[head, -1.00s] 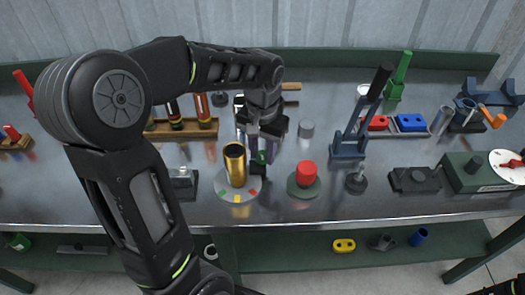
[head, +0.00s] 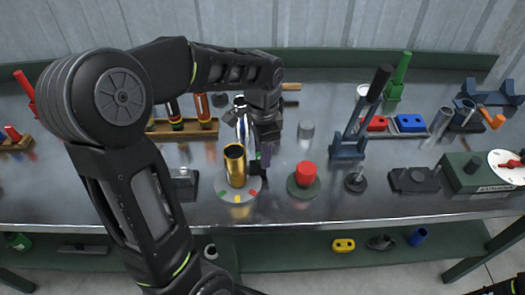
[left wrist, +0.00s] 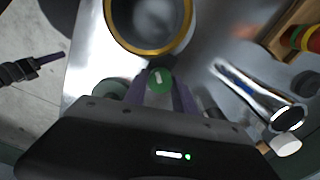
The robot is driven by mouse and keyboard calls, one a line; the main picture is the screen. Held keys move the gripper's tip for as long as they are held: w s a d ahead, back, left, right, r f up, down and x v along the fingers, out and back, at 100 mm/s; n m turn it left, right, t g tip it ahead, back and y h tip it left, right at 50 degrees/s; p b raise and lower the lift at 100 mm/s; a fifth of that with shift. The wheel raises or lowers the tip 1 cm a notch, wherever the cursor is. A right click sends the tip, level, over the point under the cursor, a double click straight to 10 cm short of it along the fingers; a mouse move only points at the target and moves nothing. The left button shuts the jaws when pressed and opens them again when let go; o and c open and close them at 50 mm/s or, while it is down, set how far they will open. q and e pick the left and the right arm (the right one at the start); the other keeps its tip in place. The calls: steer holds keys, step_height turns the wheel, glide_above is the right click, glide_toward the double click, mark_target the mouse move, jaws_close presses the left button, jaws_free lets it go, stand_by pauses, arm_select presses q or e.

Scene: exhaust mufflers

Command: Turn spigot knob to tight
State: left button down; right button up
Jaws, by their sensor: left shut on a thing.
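A gold cylinder (head: 235,164) stands upright on a pale round plate (head: 222,194) with green, yellow and red marks. Its gold rim fills the top of the left wrist view (left wrist: 187,38). A small green round knob (left wrist: 160,79) with a white mark sits beside the cylinder in that view. My left gripper (head: 262,163) points down at the cylinder's right side. In the left wrist view its purple-grey fingers (left wrist: 162,98) are shut on the green knob, one on each side. The knob is mostly hidden by the gripper in the head view.
A red knob on a dark green base (head: 304,190) stands close to the right of the plate. A small dark fixture (head: 184,185) is to the left. A blue-grey lever press (head: 348,148) stands farther right. The bench front edge (head: 330,219) is near.

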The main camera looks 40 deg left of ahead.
arm_select(q)
steer(key=m, duration=0.4)
steer(key=shift+m, duration=0.3)
steer(key=shift+m+p, duration=0.5)
steer(key=shift+m, duration=1.5)
steer(key=c, duration=1)
jaws_free()
step_height(320, 180, up, 8)
steer(key=shift+f, duration=0.1)
